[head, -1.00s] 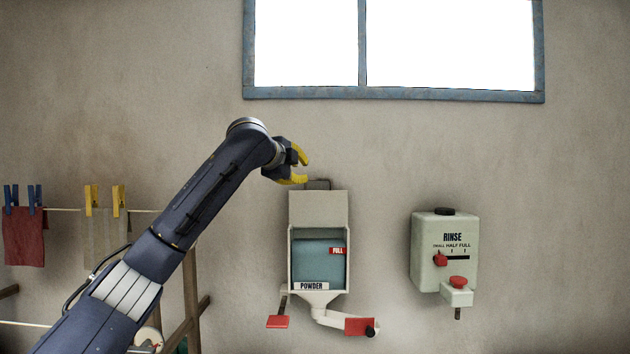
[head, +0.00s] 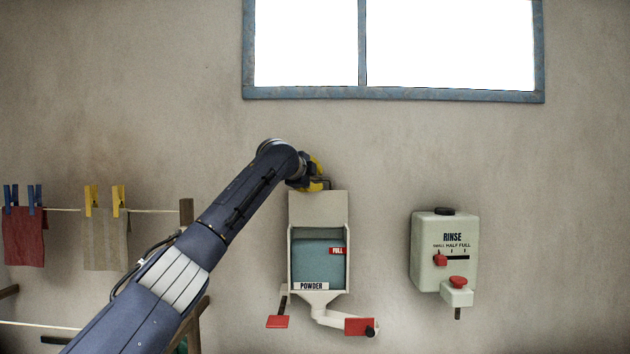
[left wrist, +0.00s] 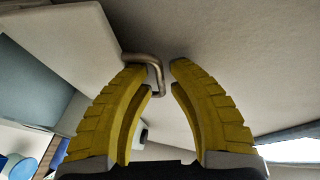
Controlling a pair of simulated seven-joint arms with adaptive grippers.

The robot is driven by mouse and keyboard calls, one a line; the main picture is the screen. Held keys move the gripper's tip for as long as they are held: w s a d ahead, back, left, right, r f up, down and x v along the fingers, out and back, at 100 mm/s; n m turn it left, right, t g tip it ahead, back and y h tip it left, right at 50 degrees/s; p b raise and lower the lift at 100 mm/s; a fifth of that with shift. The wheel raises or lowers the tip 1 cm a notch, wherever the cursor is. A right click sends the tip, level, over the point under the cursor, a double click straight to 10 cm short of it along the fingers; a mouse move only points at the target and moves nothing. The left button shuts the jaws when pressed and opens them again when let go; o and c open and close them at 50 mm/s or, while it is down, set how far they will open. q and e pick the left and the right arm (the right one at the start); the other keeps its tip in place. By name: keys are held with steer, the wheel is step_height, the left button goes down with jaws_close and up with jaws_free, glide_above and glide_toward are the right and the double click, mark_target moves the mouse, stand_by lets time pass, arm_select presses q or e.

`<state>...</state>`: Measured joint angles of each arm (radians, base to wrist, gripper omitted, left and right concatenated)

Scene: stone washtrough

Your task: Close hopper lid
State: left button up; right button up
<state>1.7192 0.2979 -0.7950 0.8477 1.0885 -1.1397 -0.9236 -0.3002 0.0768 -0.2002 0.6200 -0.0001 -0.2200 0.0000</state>
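The powder hopper hangs on the wall with its pale lid (head: 318,207) raised upright above the box (head: 290,262). Teal powder (head: 318,262) shows inside, and in the left wrist view (left wrist: 28,92). My left gripper (head: 320,175) is at the lid's top edge, by the bent metal handle. In the left wrist view the yellow fingers (left wrist: 155,75) are open, with a gap between them. The handle (left wrist: 152,64) extends from the lid (left wrist: 75,35) across the left fingertip into this gap. I cannot tell whether it touches a finger. My right gripper is not in view.
A rinse dispenser (head: 430,262) hangs to the right on the wall. A blue-framed window (head: 400,93) is above. Pegged cloths (head: 105,240) hang on a line at the left. Red-ended levers (head: 358,326) stick out under the hopper.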

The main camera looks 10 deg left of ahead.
arm_select(q)
steer(key=shift+w, duration=0.1)
steer(key=shift+c, duration=0.5)
jaws_close()
